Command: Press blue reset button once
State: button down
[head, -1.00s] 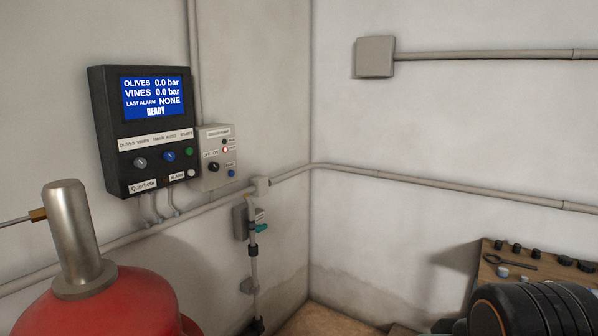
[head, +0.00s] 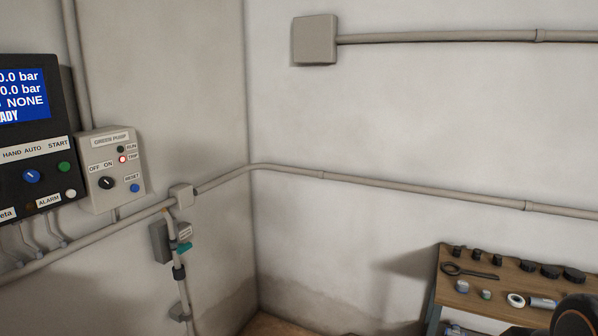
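The blue reset button (head: 135,188) is a small round button at the lower right of a light grey pump box (head: 96,204), under a label reading RESET. The box is on the left wall. It also carries a black OFF/ON knob (head: 106,182), a dark RUN lamp (head: 120,149) and a red-rimmed TRIP lamp (head: 122,159) with a bright centre. My gripper is not in view. A dark rounded part, which seems to belong to my arm, shows at the bottom right corner, far from the button.
A dark controller (head: 40,135) left of the box is cut by the picture edge; it has a blue knob (head: 31,175) and a green button (head: 64,167). Pipes (head: 100,233) run below. A wooden bench (head: 462,300) with small parts stands at lower right.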

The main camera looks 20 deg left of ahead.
aim_at(135, 188)
jog(key=i+u, duration=0.35)
jog(key=i+l+u, duration=0.35)
jog(key=i+u, duration=0.2)
jog(key=u, duration=0.25)
jog(key=i+u, duration=0.2)
jog(key=u, duration=0.25)
jog(key=i+u, duration=0.2)
jog(key=u, duration=0.25)
jog(key=i+l+u, duration=0.15)
jog(key=u, duration=0.3)
jog(key=i+l+u, duration=0.2)
jog(key=u, duration=0.2)
jog(key=i+l+u, duration=0.25)
jog(key=u, duration=0.15)
jog(key=i+l+u, duration=0.2)
jog(key=l+u, duration=0.2)
